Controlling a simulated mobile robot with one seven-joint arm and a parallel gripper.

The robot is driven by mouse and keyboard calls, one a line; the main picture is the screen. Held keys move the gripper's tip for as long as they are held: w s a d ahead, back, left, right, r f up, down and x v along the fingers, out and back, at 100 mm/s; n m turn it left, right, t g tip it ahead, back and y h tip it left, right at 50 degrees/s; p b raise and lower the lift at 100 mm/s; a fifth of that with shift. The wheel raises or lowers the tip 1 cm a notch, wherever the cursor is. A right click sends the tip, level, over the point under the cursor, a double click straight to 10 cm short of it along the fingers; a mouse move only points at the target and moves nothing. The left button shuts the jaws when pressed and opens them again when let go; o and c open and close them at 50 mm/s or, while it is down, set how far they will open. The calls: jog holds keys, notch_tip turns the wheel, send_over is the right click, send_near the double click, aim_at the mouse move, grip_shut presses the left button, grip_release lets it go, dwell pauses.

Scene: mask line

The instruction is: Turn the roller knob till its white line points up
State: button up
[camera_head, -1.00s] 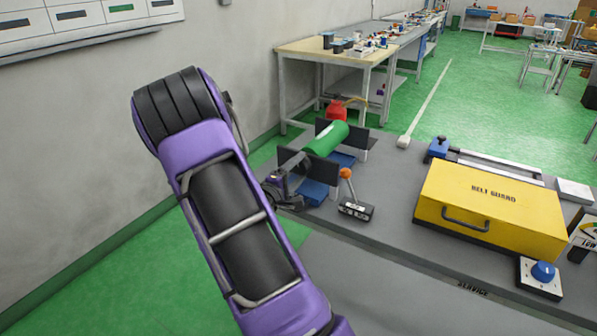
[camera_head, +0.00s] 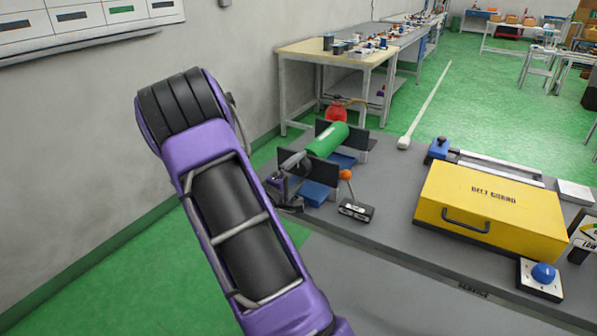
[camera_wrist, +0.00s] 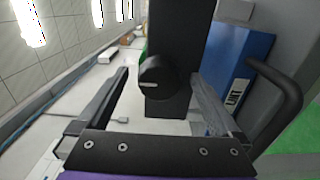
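The green roller (camera_head: 327,139) lies between two black upright plates with blue bases. In the wrist view its round black knob (camera_wrist: 157,76) stands out from a black plate (camera_wrist: 178,35). A short white line on the knob looks about level in that view. My gripper (camera_wrist: 160,73) is open, with one finger on each side of the knob and gaps visible between. In the head view my gripper (camera_head: 289,172) is at the left end of the roller stand; the knob is hidden there.
An orange-topped lever (camera_head: 347,177) stands just right of my gripper. A yellow belt guard box (camera_head: 491,207) and a blue knob (camera_head: 543,272) are farther right on the grey platform. In the wrist view a blue block with a dark handle (camera_wrist: 288,95) is close on the right.

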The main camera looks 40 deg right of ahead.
jog(key=v, duration=1.7)
jog(key=shift+s+a, duration=0.2)
